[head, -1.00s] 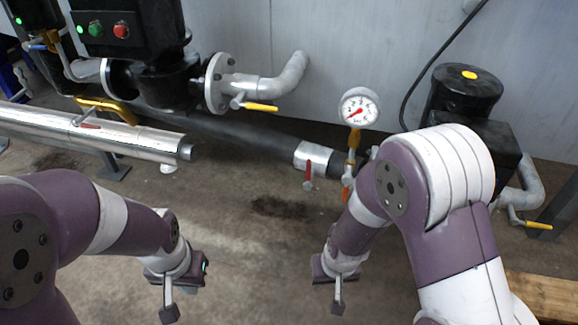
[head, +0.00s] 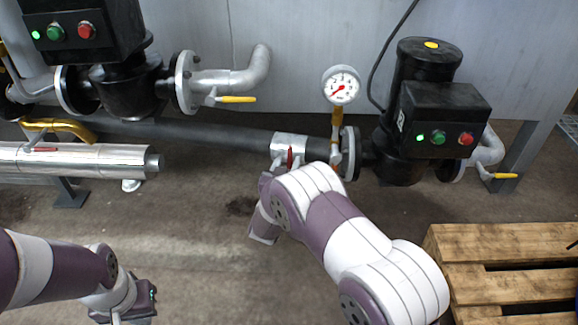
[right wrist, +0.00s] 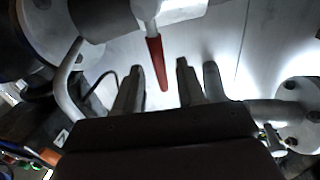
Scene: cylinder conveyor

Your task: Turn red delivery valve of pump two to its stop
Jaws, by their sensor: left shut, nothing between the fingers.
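The red valve lever (head: 290,157) hangs on the silver pipe section left of the pressure gauge (head: 341,85), beside the black pump (head: 415,100) on the right. In the right wrist view the red lever (right wrist: 157,62) points down between the fingertips of my right gripper (right wrist: 160,67). That gripper is open, with a gap on both sides of the lever; I cannot tell its depth from the fingers. In the head view its fingers are hidden behind my right arm. My left gripper (head: 120,310) is shut and empty at the lower left, partly cut off by the frame.
Another pump (head: 125,85) with a yellow valve handle (head: 236,99) stands at upper left. An insulated silver pipe (head: 90,160) runs below it. A wooden pallet (head: 500,262) lies at lower right. The floor between my arms is clear.

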